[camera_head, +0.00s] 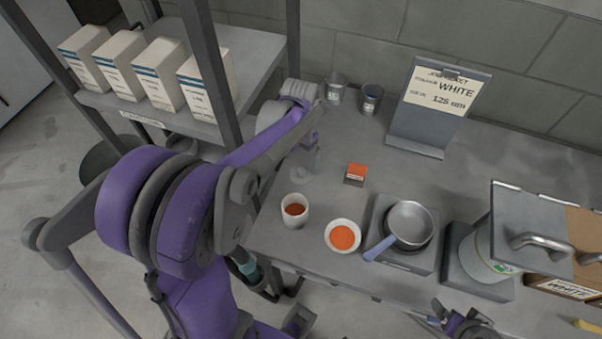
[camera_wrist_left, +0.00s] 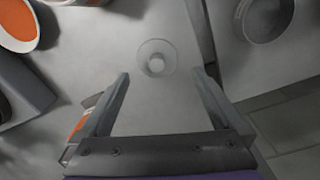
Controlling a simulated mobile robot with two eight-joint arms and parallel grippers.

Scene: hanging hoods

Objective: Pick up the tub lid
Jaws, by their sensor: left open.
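A small clear round lid with a knob in its middle, which looks like the tub lid (camera_head: 301,175), lies on the grey bench below my left gripper. In the left wrist view the lid (camera_wrist_left: 143,52) is just beyond the fingertips, roughly centred between them and not touched. My left gripper (camera_head: 311,140) points down over the bench, partly hidden by its own arm. In the wrist view the left gripper (camera_wrist_left: 163,82) is open and empty. My right gripper (camera_head: 455,322) shows only partly at the bottom edge, and its jaws are unclear.
An orange-topped box (camera_head: 356,173), a cup of red contents (camera_head: 295,210) and a bowl of orange contents (camera_head: 343,236) stand nearby. Two cups (camera_head: 335,87) are behind. A pan (camera_head: 410,222), a white tub (camera_head: 480,258) and a hood panel (camera_head: 530,225) are right. A shelf post (camera_head: 292,40) rises left.

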